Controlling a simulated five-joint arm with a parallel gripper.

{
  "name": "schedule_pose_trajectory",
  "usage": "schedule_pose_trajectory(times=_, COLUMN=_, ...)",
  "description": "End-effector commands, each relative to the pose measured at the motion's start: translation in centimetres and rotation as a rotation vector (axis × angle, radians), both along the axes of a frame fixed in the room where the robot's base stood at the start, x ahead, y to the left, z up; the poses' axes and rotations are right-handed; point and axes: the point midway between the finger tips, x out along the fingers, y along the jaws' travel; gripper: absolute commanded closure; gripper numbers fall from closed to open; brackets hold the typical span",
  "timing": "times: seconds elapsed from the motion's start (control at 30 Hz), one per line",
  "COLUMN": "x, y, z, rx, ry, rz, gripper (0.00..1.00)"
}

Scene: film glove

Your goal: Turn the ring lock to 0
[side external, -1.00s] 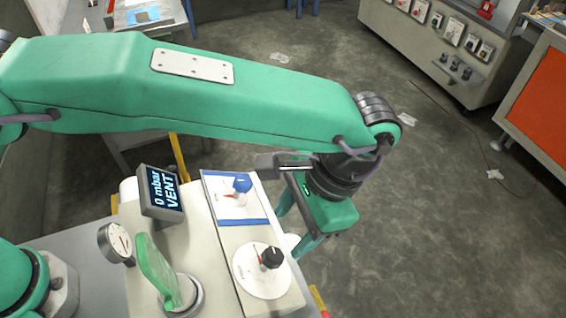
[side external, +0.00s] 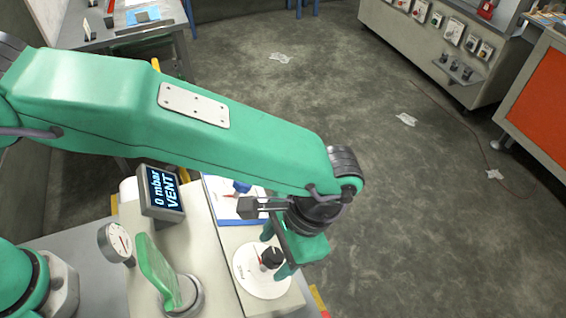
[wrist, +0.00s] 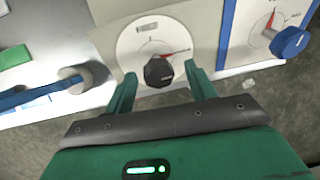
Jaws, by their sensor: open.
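A black knob (side external: 271,258) stands on a round white dial (side external: 250,281) at the front right of the light housing. In the wrist view the knob (wrist: 159,73) lies between my finger tips, and a red pointer (wrist: 178,52) on the dial points right and slightly up. The dial's lettering is too small to read. My gripper (side external: 278,250) is open, with one finger on each side of the knob; I cannot tell whether either touches. The fingers also show in the wrist view (wrist: 160,76). I cannot tell from any label which control is the ring lock.
A blue knob (wrist: 290,42) sits on a blue-edged plate (wrist: 227,35) beside the dial. A display (side external: 164,189) reads "0 mbar VENT". Open floor lies right.

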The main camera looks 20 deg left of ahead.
Motion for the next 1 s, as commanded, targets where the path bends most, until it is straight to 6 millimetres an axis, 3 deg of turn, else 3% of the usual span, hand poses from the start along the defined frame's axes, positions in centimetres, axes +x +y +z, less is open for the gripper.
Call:
schedule_pose_trajectory(times=0.33, x=-0.1, y=0.1, z=-0.32, rx=0.0, ry=0.0, rz=0.0, gripper=0.45)
schedule_pose_trajectory(times=0.57, x=-0.06, y=0.12, z=-0.29, rx=0.0, ry=0.0, rz=0.001, gripper=0.88)
schedule_pose_trajectory(times=1.0, x=0.08, y=0.24, z=-0.25, rx=0.012, ry=-0.013, rz=0.048, gripper=0.88)
